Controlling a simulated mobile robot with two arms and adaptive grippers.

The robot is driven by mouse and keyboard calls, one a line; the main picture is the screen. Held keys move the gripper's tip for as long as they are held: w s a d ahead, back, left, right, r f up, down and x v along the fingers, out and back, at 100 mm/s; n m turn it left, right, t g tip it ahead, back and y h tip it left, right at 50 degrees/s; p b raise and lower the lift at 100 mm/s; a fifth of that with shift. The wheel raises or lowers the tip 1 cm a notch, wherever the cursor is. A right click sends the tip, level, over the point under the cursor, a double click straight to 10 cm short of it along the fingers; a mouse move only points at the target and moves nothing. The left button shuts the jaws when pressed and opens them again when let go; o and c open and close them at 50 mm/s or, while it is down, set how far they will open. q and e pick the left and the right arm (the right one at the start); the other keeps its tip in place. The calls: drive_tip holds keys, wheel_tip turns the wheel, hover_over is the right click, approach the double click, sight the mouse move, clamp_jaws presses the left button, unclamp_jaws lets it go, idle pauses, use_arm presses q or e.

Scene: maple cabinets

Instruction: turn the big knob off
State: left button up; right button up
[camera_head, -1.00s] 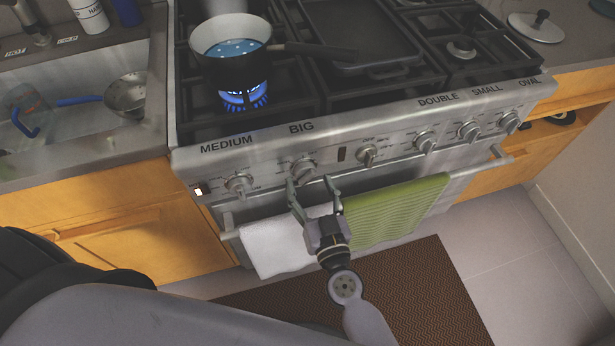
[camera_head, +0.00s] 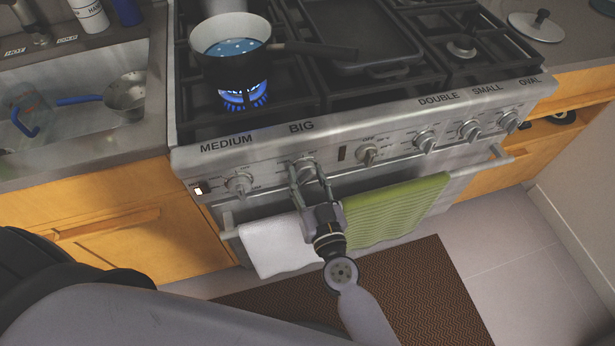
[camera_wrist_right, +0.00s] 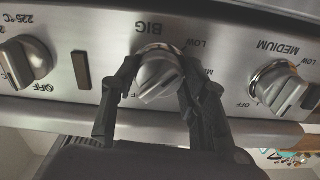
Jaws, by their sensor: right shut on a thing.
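The big knob (camera_head: 303,168) is on the stove's front panel, under the label BIG. It also shows in the right wrist view (camera_wrist_right: 158,76), between the two fingers. My right gripper (camera_head: 308,176) is at the knob with a finger on each side, shut on it; the fingers also show in the right wrist view (camera_wrist_right: 153,90). A blue flame (camera_head: 243,97) burns under a pot (camera_head: 230,40) at the front left burner. My left gripper is not in view.
The medium knob (camera_head: 240,184) is left of the big knob, and the oven knob (camera_head: 366,154) is to its right. The oven handle bar (camera_head: 470,170) runs below, with a white towel (camera_head: 272,245) and a green towel (camera_head: 395,208) hanging from it.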

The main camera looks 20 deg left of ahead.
drive_tip(key=c, duration=0.4)
